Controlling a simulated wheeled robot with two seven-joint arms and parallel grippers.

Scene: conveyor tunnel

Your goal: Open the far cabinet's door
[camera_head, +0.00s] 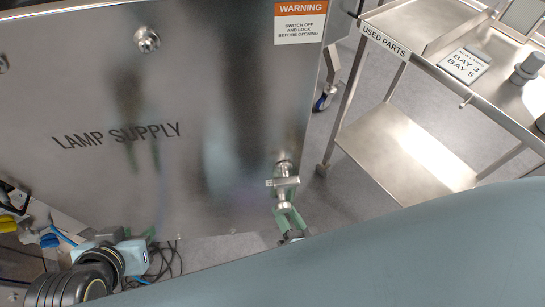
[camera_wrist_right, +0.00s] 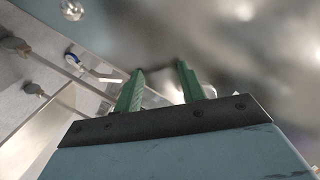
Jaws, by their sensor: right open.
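The cabinet's steel front, marked LAMP SUPPLY (camera_head: 200,80), fills the upper left of the head view. Its handle (camera_head: 284,184) is a metal latch near the lower right edge; whether the door is latched I cannot tell. My right gripper (camera_head: 291,218) is just below the handle, its green fingers pointing up at it. In the right wrist view the same gripper (camera_wrist_right: 160,75) has its fingers apart, with a shiny metal part partly between them; contact is unclear. My left gripper (camera_head: 130,236) is low at the left, before the cabinet's lower edge, its fingers partly hidden.
A warning label (camera_head: 300,22) is on the cabinet. Cables (camera_head: 165,262) lie below it. My right arm covers the lower right.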

